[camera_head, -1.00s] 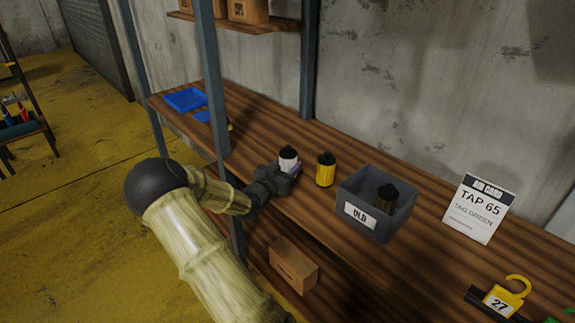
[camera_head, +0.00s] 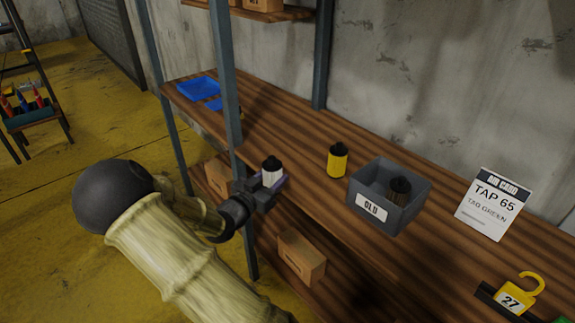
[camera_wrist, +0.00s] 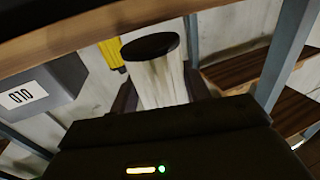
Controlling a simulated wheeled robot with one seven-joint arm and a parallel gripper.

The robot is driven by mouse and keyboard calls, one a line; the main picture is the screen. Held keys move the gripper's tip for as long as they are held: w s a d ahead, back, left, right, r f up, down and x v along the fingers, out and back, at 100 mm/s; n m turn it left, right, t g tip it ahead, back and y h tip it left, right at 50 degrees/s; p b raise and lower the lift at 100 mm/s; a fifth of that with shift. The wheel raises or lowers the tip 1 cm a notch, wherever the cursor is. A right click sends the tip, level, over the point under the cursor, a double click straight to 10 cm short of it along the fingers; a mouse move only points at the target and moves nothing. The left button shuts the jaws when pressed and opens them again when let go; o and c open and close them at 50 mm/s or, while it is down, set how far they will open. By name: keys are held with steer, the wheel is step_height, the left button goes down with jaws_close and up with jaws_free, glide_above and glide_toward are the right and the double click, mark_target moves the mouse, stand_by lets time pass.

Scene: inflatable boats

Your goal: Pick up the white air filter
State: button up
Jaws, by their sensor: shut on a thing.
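The white air filter (camera_head: 272,175) is a small white cylinder with a black top. My gripper (camera_head: 268,184) is shut on it and holds it upright at the front edge of the shelf, in the head view. In the wrist view the white filter (camera_wrist: 160,78) stands between my two dark fingers (camera_wrist: 160,95), its dark round end towards the top. The fingers hide part of its sides.
A yellow filter (camera_head: 338,161) stands on the wooden shelf (camera_head: 290,140). A grey bin (camera_head: 402,212) marked OLD holds a dark filter (camera_head: 399,190). A blue tray (camera_head: 198,88), a card (camera_head: 492,205) and a yellow tag 27 (camera_head: 512,297) are also there. A blue-grey post (camera_head: 228,100) rises left of my gripper.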

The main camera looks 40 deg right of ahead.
mark_target(267, 183)
steer(key=v, duration=0.4)
steer(key=shift+s+a, duration=0.15)
steer(key=shift+a, duration=0.05)
